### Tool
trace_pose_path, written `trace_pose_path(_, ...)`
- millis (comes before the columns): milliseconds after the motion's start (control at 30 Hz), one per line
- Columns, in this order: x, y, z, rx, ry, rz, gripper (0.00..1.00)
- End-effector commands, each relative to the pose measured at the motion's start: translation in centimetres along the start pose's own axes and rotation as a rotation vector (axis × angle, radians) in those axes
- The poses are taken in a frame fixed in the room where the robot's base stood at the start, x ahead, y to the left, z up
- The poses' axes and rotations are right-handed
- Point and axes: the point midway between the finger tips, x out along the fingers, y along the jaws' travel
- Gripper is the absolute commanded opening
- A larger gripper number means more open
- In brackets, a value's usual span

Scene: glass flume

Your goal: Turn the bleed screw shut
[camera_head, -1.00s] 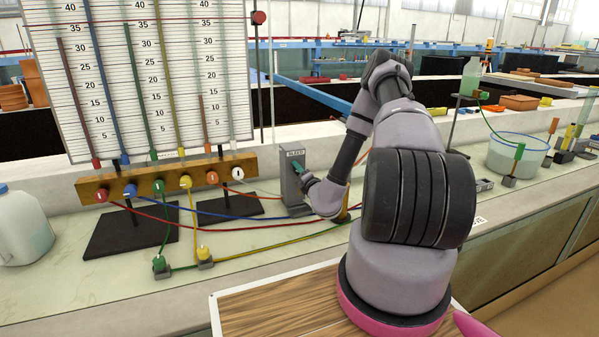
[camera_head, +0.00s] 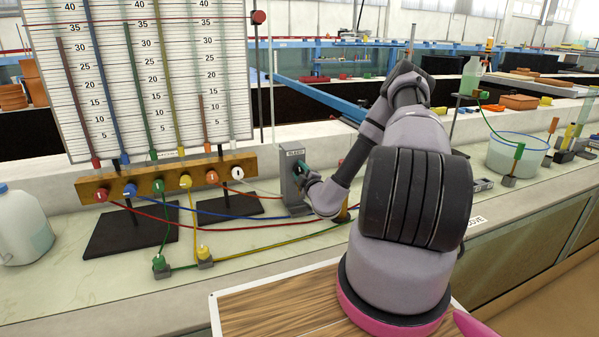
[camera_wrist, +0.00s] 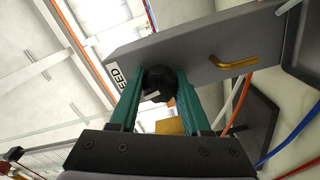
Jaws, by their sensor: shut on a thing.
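The bleed screw (camera_wrist: 158,82) is a round black knob on the face of a grey upright block (camera_wrist: 200,50). The block also shows in the head view (camera_head: 293,180), with a partly readable label at its top. In the wrist view my gripper (camera_wrist: 158,95) has its two green fingers on either side of the knob, shut on it. A pale mark shows on the knob's face. A brass bent tube (camera_wrist: 235,62) sticks out of the same block face. In the head view my gripper (camera_head: 303,172) is at the block, and my wrist hides the knob.
A wooden manifold (camera_head: 130,184) with several coloured knobs stands left of the block, under the tube board (camera_head: 150,60). Red, blue, green and yellow hoses run along the bench. A white jug (camera_head: 22,228) is at far left, a clear bucket (camera_head: 515,155) at right.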

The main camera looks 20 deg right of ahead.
Motion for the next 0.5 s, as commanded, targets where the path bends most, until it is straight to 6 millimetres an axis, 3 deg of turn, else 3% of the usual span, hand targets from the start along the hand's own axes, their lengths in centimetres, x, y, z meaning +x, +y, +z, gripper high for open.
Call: trace_pose_path(500,-0.1,-0.19,0.02,0.18,-0.001,-0.004,0.0)
